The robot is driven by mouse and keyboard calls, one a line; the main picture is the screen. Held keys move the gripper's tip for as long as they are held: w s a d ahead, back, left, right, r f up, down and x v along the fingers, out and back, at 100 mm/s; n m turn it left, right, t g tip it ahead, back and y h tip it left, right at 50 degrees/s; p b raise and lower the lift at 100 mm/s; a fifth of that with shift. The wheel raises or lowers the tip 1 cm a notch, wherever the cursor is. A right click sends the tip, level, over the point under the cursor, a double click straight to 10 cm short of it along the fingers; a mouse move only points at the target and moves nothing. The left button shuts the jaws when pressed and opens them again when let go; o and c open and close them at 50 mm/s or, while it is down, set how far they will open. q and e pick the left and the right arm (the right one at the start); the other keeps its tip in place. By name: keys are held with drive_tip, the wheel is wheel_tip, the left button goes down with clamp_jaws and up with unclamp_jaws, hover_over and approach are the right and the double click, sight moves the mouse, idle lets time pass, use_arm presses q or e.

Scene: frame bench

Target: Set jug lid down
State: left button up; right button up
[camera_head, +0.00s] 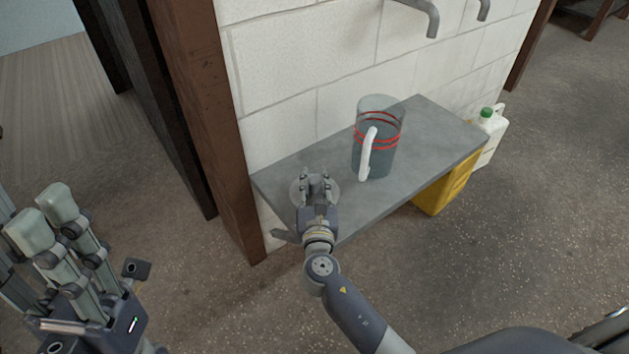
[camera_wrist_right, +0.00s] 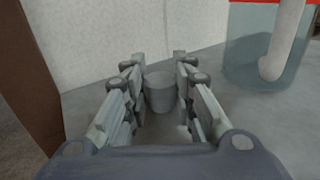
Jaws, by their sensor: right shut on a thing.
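The clear jug (camera_head: 393,148) with red bands and a white handle stands upright to the right of the lid, partly cut off in the wrist view (camera_wrist_right: 258,62). My left gripper (camera_head: 47,217) is open and empty at the lower left, away from the bench.
The bench top (camera_head: 425,135) is clear right of the jug. A white block wall (camera_head: 290,70) backs it, with grey taps (camera_head: 430,15) above. A brown post (camera_head: 215,130) stands at its left end. A yellow container (camera_head: 445,185) and white canister (camera_head: 493,130) are at the right.

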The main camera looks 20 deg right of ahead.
drive_tip(key=o, duration=1)
drive_tip(key=shift+f, duration=0.1)
drive_tip(key=shift+o, duration=0.2)
